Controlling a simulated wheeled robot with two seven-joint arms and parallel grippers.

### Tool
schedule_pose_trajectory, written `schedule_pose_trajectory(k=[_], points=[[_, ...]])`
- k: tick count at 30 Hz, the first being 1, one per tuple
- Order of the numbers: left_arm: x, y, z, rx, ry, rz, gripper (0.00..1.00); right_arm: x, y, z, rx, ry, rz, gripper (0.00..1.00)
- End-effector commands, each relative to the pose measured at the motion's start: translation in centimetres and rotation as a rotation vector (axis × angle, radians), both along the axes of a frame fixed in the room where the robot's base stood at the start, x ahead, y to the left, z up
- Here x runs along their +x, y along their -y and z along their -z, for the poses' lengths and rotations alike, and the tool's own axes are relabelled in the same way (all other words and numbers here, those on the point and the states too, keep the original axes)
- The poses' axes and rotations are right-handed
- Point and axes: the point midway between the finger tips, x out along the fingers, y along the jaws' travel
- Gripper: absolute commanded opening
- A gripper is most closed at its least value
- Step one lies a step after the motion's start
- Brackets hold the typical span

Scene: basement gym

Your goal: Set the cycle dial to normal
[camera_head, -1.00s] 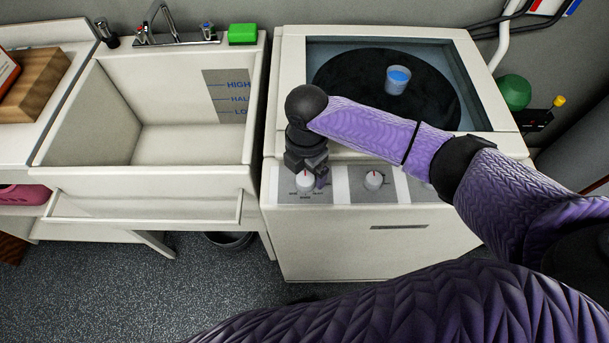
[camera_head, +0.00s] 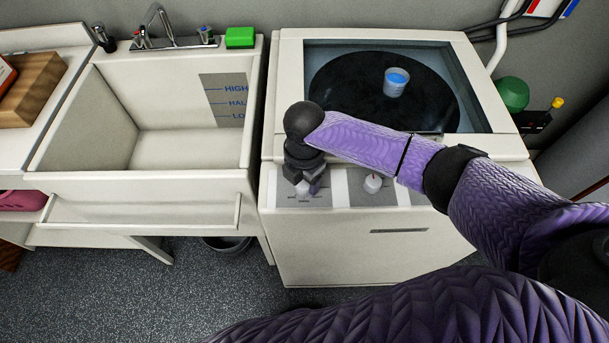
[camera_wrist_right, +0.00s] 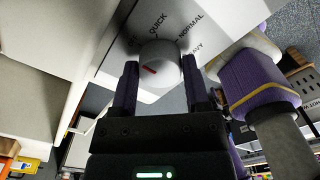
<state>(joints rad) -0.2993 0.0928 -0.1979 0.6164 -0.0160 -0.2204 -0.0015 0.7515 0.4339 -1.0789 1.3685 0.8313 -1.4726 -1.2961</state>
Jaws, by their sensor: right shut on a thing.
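The cycle dial (camera_wrist_right: 160,58) is a round white knob with a short red mark on the left part of its face. Printed words QUICK and NORMAL (camera_wrist_right: 190,30) and a partly hidden word ending in AVY lie around it. The red mark does not line up with NORMAL; which word it points at is unclear. My right gripper (camera_wrist_right: 160,85) is shut on the dial, one finger on each side. In the head view the right gripper (camera_head: 309,188) covers most of the dial on the washer's front panel. My left gripper is not in view.
A second white knob (camera_head: 372,184) sits right of the dial. A sink (camera_head: 150,180) stands left, with a green sponge (camera_head: 240,38) on its back rim.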

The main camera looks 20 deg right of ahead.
Motion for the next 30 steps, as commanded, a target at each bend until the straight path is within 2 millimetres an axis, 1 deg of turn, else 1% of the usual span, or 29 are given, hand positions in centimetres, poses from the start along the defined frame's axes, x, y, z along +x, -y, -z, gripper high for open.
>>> schedule_pose_trajectory(k=[5, 11, 21, 30], points=[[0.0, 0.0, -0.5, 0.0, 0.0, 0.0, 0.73, 0.0, 0.0, -0.1, 0.0, 0.0, 0.031, 0.01], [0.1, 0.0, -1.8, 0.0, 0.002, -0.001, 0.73, -0.1, 0.0, -0.3, 0.0, -0.002, 0.137, 0.01], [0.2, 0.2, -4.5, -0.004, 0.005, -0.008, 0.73, -0.1, -0.1, -0.4, 0.002, -0.003, 0.447, 0.01], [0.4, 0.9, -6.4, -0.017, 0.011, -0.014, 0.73, -0.2, -0.1, -0.3, 0.001, -0.002, 0.733, 0.01]])
